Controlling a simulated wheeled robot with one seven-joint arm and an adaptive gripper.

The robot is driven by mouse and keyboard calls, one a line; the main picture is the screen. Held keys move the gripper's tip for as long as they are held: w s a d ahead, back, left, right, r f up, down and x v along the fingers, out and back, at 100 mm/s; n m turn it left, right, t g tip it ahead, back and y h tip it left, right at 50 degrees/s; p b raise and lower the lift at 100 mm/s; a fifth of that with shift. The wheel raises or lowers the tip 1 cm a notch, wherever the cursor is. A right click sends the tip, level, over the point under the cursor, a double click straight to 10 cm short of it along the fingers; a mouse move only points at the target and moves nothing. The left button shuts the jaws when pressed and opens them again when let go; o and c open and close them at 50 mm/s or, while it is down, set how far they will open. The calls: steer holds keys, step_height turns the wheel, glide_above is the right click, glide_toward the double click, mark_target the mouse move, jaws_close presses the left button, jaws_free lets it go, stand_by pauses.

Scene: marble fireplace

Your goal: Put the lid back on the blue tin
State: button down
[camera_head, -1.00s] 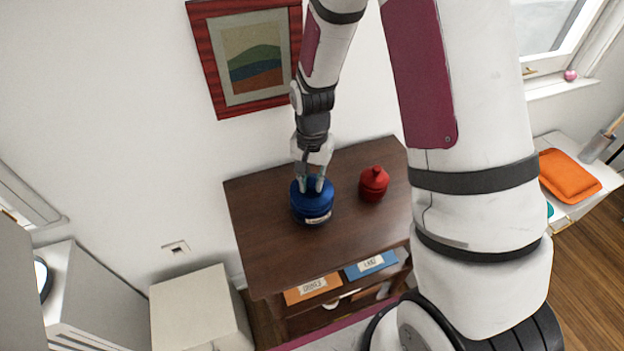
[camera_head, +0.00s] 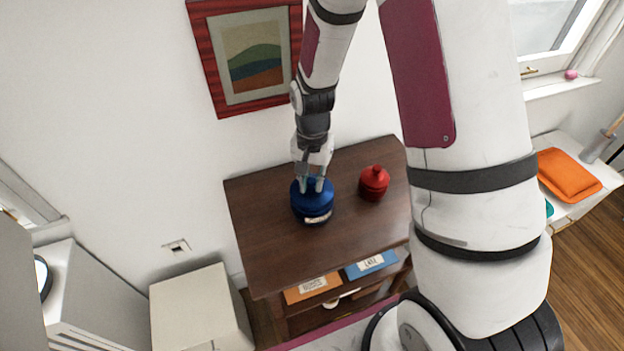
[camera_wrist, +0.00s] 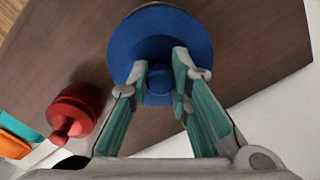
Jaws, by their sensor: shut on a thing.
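The blue tin (camera_head: 314,213) stands upright on the brown wooden cabinet top, with a pale label on its front. Its blue lid (camera_head: 303,192) sits at the top of the tin; I cannot tell whether it is fully seated. In the wrist view the lid (camera_wrist: 128,42) is a round blue disc with a knob (camera_wrist: 159,84) in the middle. My gripper (camera_head: 314,182) points down from above and is shut on the lid's knob. In the wrist view its fingers (camera_wrist: 161,77) stand on both sides of the knob. Most of the tin is hidden below the lid there.
A red lidded jar (camera_head: 373,184) stands right of the tin on the cabinet top (camera_head: 265,240); it also shows in the wrist view (camera_wrist: 75,112). A framed picture (camera_head: 250,60) hangs behind. Labelled orange (camera_head: 312,290) and blue (camera_head: 371,265) boxes sit below the top.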

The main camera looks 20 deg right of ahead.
stand_by(0.4)
steer(key=c, duration=1.4)
jaws_free()
steer(key=shift+o, duration=0.3)
steer(key=o, duration=0.4)
steer(key=shift+r+p, duration=0.4)
steer(key=shift+r, duration=0.25)
steer(key=shift+r+p, duration=1.2)
steer(key=shift+r, duration=1.65)
